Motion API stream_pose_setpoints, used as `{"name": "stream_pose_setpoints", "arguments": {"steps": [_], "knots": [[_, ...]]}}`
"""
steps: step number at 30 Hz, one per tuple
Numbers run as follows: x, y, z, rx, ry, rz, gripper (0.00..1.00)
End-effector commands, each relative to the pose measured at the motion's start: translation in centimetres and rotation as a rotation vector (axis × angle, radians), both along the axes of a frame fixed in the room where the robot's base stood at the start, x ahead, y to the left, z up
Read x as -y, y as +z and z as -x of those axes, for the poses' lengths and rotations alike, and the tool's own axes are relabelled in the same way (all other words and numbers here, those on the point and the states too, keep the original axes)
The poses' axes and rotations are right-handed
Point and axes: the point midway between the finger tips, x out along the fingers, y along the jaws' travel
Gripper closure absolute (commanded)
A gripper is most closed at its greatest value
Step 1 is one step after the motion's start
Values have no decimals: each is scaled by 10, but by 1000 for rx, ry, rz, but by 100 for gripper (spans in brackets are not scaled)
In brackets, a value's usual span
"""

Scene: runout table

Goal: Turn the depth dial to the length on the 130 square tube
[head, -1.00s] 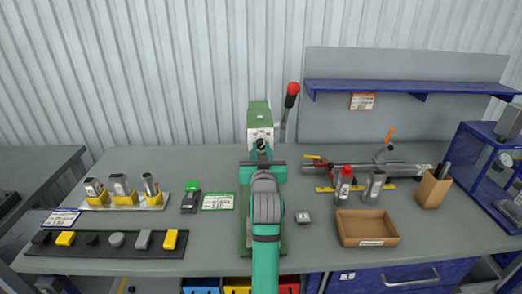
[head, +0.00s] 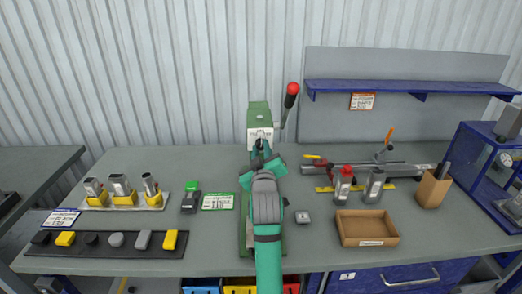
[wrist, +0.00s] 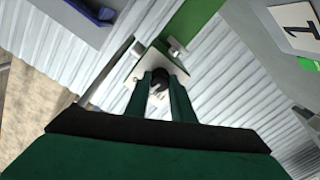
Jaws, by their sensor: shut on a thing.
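The green press (head: 259,114) stands at the back middle of the bench, with a pale front plate (head: 259,135). My gripper (head: 260,147) reaches up to this plate and is tilted. In the wrist view my gripper (wrist: 163,86) is shut on a dark round knob, the depth dial (wrist: 157,83), between its two green fingers. The dial's markings cannot be read. Three metal tubes (head: 120,184) stand in yellow holders at the left; I cannot tell which is the square one. Cards (head: 218,202) and (head: 62,217) carry print too small to read.
A lever with a red knob (head: 292,89) rises right of the press. A dark strip (head: 110,252) with several caps lies front left. A cardboard tray (head: 367,240), bottles (head: 343,184) and a clamp-like tool (head: 385,166) occupy the right. A blue shelf (head: 405,87) hangs behind.

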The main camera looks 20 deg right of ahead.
Motion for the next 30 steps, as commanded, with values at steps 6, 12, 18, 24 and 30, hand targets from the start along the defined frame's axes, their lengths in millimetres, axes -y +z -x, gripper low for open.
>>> {"name": "stream_pose_setpoints", "arguments": {"steps": [6, 12, 18, 24, 30], "knots": [[0, -1, 0, -38, 1, 126, 100], [-1, -1, 0, -59, 2, 195, 100], [-1, -1, 0, -67, 2, 223, 100], [-1, -1, 0, -68, 2, 226, 100], [-1, -1, 0, -68, 3, 226, 71]]}}
